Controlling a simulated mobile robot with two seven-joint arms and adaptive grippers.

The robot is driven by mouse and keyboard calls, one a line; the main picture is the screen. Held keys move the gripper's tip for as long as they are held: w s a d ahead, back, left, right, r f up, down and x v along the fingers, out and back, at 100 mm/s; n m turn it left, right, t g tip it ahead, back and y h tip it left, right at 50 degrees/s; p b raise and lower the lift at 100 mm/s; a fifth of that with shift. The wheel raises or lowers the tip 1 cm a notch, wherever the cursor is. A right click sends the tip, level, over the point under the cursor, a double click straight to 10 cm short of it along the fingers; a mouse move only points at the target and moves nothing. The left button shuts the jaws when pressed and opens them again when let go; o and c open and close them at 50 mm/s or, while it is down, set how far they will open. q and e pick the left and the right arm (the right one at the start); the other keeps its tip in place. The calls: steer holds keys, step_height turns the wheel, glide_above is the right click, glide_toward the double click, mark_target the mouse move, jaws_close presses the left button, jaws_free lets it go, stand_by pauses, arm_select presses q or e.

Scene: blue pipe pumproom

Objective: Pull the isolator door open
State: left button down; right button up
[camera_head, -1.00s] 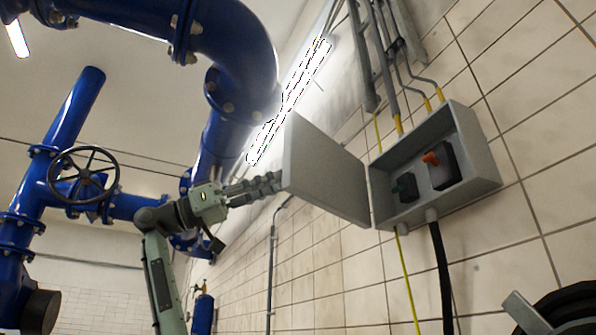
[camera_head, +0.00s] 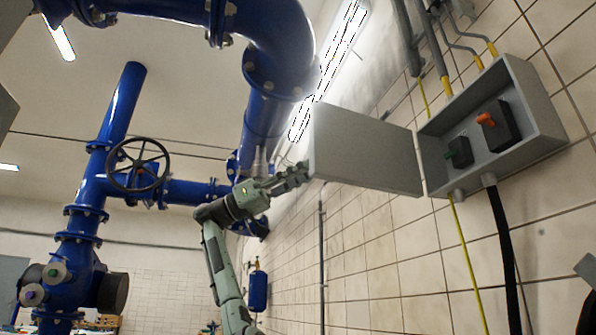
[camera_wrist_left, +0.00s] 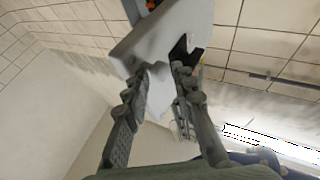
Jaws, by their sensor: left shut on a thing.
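The grey isolator box (camera_head: 545,105) is fixed to the tiled wall at the right in the head view. My left gripper (camera_head: 300,174) is at the door's free edge, far from the hinge side. In the left wrist view its fingers (camera_wrist_left: 158,80) are shut on the door's edge (camera_wrist_left: 165,38), by a dark part of it.
Blue pipes (camera_head: 275,40) run overhead and at the left, with a black handwheel (camera_head: 138,165). Conduits rise above the box; a yellow-green cable (camera_head: 468,265) and black cable (camera_head: 503,245) hang below it. A thin grey pipe (camera_head: 321,260) runs down the wall below the door.

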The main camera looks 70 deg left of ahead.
arm_select(q)
steer(key=shift+w+d+y, duration=0.15)
steer(key=shift+w+y, duration=0.15)
steer(key=shift+w, duration=0.45)
steer(key=c, duration=1.6)
jaws_free()
steer(key=shift+o, duration=1)
steer(key=shift+w+d, duration=0.2)
steer(key=shift+w, duration=0.15)
steer(key=shift+s, duration=0.1)
steer(key=shift+s+a+f, duration=0.1)
steer(key=v, duration=1.2)
steer(key=shift+s, duration=0.25)
